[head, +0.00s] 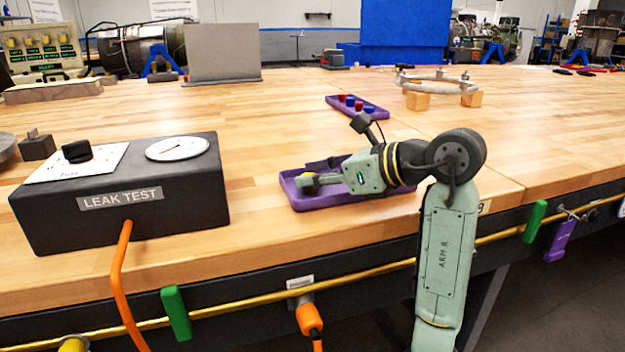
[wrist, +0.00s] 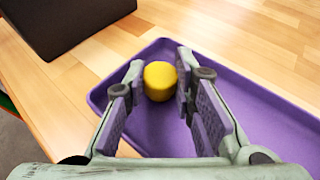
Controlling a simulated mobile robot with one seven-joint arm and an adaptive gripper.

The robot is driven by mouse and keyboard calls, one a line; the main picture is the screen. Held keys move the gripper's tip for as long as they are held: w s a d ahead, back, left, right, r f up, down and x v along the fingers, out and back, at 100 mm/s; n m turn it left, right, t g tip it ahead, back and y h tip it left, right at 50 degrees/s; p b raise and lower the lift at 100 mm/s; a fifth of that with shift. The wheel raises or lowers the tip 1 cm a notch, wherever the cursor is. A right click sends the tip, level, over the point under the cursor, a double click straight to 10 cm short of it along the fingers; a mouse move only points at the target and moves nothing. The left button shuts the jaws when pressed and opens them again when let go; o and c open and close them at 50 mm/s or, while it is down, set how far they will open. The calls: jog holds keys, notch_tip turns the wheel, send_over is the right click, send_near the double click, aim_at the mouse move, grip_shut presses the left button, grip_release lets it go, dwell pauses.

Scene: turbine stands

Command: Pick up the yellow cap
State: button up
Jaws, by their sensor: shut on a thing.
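The yellow cap (wrist: 159,76) is a short round piece between the fingertips of my gripper (wrist: 158,84) in the wrist view. My gripper is shut on it, with a finger on each side. The cap is over the left part of the purple tray (wrist: 270,92); I cannot tell whether it still touches the tray floor. In the head view my gripper (head: 312,181) reaches left over the purple tray (head: 300,204), and the cap is mostly hidden by the fingers.
The black leak test box (head: 120,195) stands left of the tray, with an orange hose (head: 121,270) at its front. A second purple tray (head: 372,111) with red and blue pieces lies behind. A metal ring (head: 436,78) rests on wooden blocks. The wooden bench between is mostly clear.

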notch_tip(320, 180, up, 10)
dwell(0.5)
jog(key=shift+o, duration=1.2)
grip_shut()
